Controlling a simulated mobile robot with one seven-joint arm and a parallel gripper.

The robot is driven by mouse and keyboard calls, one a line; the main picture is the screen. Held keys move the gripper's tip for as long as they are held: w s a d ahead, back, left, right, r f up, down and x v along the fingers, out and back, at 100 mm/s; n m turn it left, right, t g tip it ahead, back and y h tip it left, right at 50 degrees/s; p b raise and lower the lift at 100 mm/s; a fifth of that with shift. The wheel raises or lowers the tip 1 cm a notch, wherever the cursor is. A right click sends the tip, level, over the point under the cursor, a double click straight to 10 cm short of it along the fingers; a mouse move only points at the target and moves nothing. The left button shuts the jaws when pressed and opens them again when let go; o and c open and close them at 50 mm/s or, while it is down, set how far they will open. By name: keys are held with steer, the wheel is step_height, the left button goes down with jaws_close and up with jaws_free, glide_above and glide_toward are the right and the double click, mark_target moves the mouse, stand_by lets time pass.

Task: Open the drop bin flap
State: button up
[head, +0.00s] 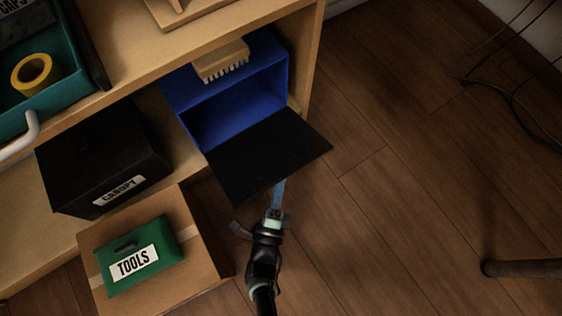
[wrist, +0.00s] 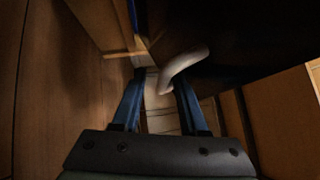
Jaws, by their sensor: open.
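The drop bin (head: 235,105) is a blue box on the shelf, and its inside shows. Its black flap (head: 268,155) is hinged down and sticks out in front of the opening. My gripper (head: 279,188) is at the flap's front edge, partly hidden beneath it. In the wrist view my gripper (wrist: 158,84) has its two blue fingers apart. A pale curved handle (wrist: 184,62) shows by the fingertips under a dark surface, which looks like the flap's outer face. I cannot tell whether a finger touches the handle.
A wooden brush (head: 221,60) lies on top of the bin. Left of it are a black box labelled CANOPY (head: 105,160) and a carton (head: 205,235) with a green TOOLS case (head: 140,255). The wooden floor (head: 400,200) to the right is mostly clear.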

mark_target(281, 170)
step_height(281, 170, up, 10)
steer(key=p, duration=0.7)
steer(key=shift+f, duration=0.1)
steer(key=f+b+v, duration=0.2)
steer(key=b+v, duration=0.1)
steer(key=v, duration=1.1)
steer(key=shift+s+a+b, duration=0.2)
steer(key=shift+a+b, duration=0.1)
stand_by(0.5)
stand_by(0.8)
